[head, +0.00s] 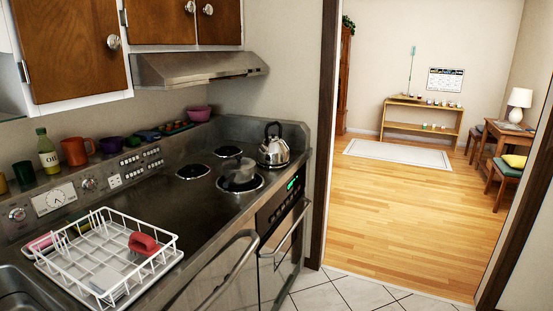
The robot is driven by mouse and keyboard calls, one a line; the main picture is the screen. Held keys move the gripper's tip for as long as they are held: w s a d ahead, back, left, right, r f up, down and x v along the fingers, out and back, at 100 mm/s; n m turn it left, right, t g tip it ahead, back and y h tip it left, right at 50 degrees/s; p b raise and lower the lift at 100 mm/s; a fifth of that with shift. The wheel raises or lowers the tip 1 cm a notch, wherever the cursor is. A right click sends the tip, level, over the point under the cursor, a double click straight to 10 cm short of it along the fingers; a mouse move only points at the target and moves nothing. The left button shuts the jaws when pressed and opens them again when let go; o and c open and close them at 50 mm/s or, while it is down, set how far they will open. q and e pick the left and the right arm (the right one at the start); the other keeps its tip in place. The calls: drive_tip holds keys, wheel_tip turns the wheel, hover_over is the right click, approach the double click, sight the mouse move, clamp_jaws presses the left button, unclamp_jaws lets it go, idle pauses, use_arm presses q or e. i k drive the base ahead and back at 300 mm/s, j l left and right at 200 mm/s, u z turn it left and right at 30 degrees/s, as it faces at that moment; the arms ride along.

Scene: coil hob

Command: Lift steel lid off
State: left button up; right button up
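Neither of my grippers is in view.
A steel kettle (273,149) stands close behind the pot, to its right. A white dish rack (108,255) holding a red item (143,243) is at the front left. A range hood (195,68) hangs above. Cups and a bottle (47,152) line the back ledge.

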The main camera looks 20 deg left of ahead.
sight(238, 164)
drive_tip(key=i+l+u, duration=0.15)
drive_tip(key=i+u, duration=0.3)
drive_tip(key=i+l+u, duration=1.35)
drive_tip(key=l, duration=0.15)
